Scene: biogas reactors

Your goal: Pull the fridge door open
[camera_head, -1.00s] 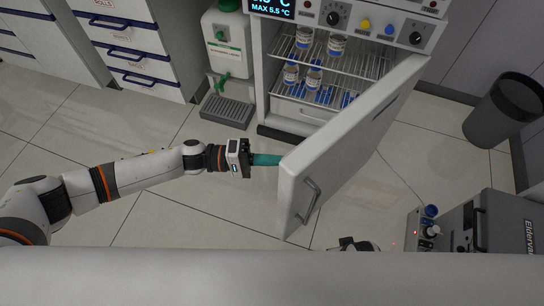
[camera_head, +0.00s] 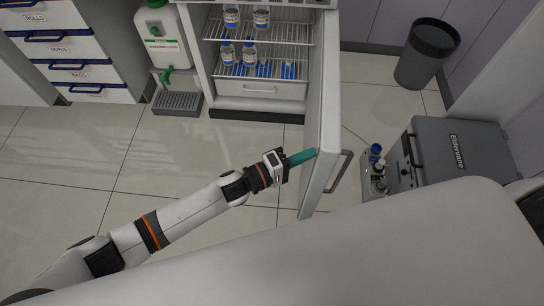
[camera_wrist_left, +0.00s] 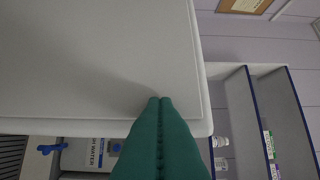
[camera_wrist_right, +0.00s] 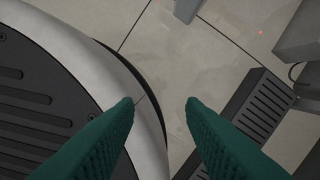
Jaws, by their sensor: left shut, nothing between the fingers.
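The fridge (camera_head: 259,105) stands at the upper middle of the head view, its inside shelves showing. Its white door (camera_head: 322,120) stands wide open, swung out toward me, with the handle (camera_head: 341,171) on its right face. My left gripper (camera_head: 314,153) is shut and empty. Its teal fingertips are at the inner side of the door, near the free edge. In the left wrist view the shut fingertips (camera_wrist_left: 160,102) are at the pale door panel (camera_wrist_left: 90,60), apparently touching it. In the right wrist view my right gripper (camera_wrist_right: 160,103) is open and empty above the floor.
Bottles (camera_head: 249,52) stand on the fridge shelves. A white container (camera_head: 162,40) is left of the fridge above a drip tray (camera_head: 178,103). A grey box-shaped device (camera_head: 455,150) is right of the door, with a black bin (camera_head: 428,52) behind. Floor left of the door is clear.

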